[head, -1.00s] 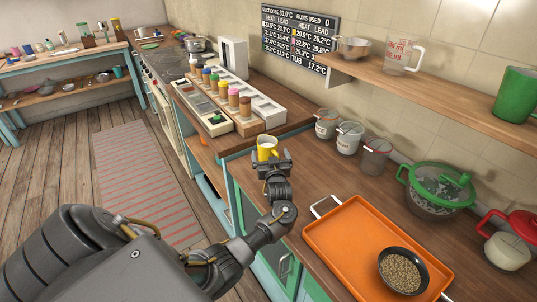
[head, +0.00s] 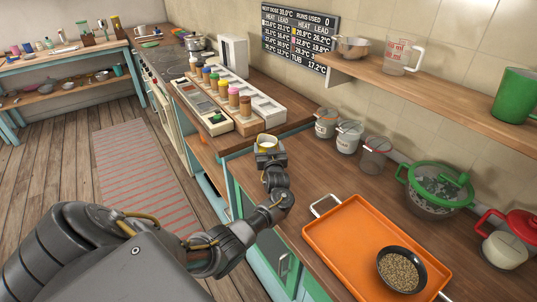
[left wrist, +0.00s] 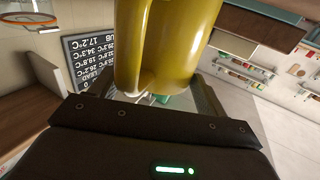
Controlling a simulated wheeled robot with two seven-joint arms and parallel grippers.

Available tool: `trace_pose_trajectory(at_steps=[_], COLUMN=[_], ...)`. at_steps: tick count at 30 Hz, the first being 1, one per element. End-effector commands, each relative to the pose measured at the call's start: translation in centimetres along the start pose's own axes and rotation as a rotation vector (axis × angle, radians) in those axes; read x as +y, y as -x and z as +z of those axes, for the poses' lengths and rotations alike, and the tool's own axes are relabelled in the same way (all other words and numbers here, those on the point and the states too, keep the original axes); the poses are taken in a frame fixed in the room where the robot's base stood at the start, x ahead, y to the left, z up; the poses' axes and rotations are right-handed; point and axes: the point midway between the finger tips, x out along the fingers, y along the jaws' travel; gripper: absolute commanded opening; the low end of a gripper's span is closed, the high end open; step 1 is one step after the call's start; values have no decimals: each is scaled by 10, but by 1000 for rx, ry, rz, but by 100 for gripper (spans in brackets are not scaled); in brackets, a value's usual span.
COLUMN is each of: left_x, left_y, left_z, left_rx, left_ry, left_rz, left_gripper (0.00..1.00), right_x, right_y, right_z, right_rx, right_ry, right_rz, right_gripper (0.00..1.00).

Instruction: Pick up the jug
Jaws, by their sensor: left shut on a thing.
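The yellow jug (head: 267,141) is at the left end of the wooden counter, in the middle of the head view. My left gripper (head: 269,151) is shut on it and hides most of its body; only its rim and pale inside show there. In the left wrist view the yellow jug (left wrist: 168,45) fills the space between the two fingers (left wrist: 165,97), and a vertical bar that looks like its handle faces the camera. I cannot tell whether its base touches the counter. My right gripper is not in view.
An orange tray (head: 325,238) with a dark bowl of grains (head: 401,272) lies on the near counter. A rack of coloured bottles (head: 250,124) stands behind the jug. Several lidded tubs line the wall, and a clear measuring cup (head: 403,54) stands on the shelf above.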

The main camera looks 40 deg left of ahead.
Motion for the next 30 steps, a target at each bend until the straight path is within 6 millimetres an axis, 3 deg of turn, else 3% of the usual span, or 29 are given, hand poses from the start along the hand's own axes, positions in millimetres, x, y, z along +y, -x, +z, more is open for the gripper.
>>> trace_pose_trajectory(at_steps=[1,8,21,26,30], left_x=[0,0,0,0,-3], left_y=[0,0,0,0,19], left_z=[0,0,-8,-28,-54], left_rx=[-1,-1,4,8,5], left_ry=[0,0,4,8,8], left_rz=[0,0,-1,0,2], left_gripper=[41,11,11,11,11], right_x=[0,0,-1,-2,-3], right_y=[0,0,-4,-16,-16], right_z=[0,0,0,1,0], right_rx=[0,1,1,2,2], right_ry=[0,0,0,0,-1], right_rz=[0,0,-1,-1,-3], right_gripper=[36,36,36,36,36])
